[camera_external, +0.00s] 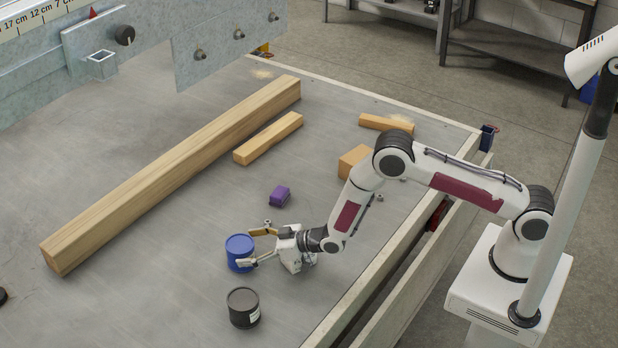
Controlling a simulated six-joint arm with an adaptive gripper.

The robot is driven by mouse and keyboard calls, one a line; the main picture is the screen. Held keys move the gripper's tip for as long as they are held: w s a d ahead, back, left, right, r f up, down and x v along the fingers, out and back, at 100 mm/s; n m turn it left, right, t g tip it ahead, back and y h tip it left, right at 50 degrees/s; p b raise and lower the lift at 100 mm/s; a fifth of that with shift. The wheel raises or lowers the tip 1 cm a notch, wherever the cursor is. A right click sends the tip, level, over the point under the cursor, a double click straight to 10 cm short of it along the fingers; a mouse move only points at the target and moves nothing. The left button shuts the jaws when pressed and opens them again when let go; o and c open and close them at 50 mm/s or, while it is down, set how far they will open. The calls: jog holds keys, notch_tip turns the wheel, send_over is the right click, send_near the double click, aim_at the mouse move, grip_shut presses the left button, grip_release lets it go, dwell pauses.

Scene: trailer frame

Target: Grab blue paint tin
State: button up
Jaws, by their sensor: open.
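The blue paint tin (239,253) stands upright on the grey trailer bed, left of the middle of the view. My gripper (251,248) is low over the bed at the tin's right side, pointing left. Its jaws are open, with one finger towards the back and one towards the front of the tin. The front finger overlaps the tin's lower right edge in the picture. I cannot tell whether either finger touches the tin.
A black tin (243,307) stands in front of the blue one. A purple block (280,196) lies behind my gripper. A long wooden beam (175,171), a shorter wooden bar (269,139) and wooden blocks (354,160) lie further back.

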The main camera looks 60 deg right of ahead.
jog(key=shift+w+a+f, duration=0.1)
jog(key=shift+w+f, duration=0.05)
jog(key=shift+w, duration=0.15)
dwell(0.4)
jog(key=shift+w, duration=0.1)
jog(key=c, duration=1.8)
jog(key=shift+r, duration=0.25)
jog(key=shift+r, duration=4.9)
